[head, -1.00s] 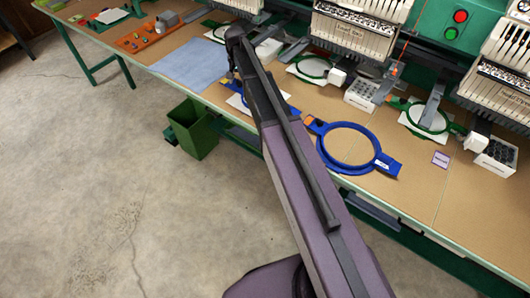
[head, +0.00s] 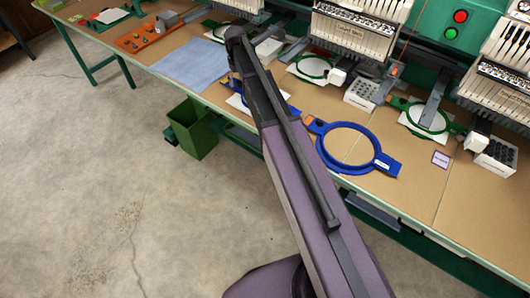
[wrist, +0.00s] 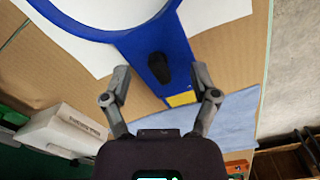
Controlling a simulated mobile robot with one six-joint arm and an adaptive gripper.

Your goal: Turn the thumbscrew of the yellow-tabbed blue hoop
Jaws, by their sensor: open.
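The blue hoop (wrist: 130,36) lies over white fabric in the wrist view, with its ring cut off by the top edge. A black thumbscrew (wrist: 158,67) stands on its blue bracket, and the yellow tab (wrist: 182,99) is at the bracket's near end. My gripper (wrist: 160,78) is open, with one finger on each side of the thumbscrew and a visible gap to it on both sides. I cannot tell the fingertips' height against the knob. In the head view my arm hides my gripper and most of this hoop; a blue edge (head: 292,110) shows beside the arm.
Another blue hoop (head: 322,148) with an orange tab lies to the right on the table. A blue cloth (head: 195,62) lies flat to the left. A white box (wrist: 65,130) stands left of my gripper in the wrist view. Embroidery machines line the back.

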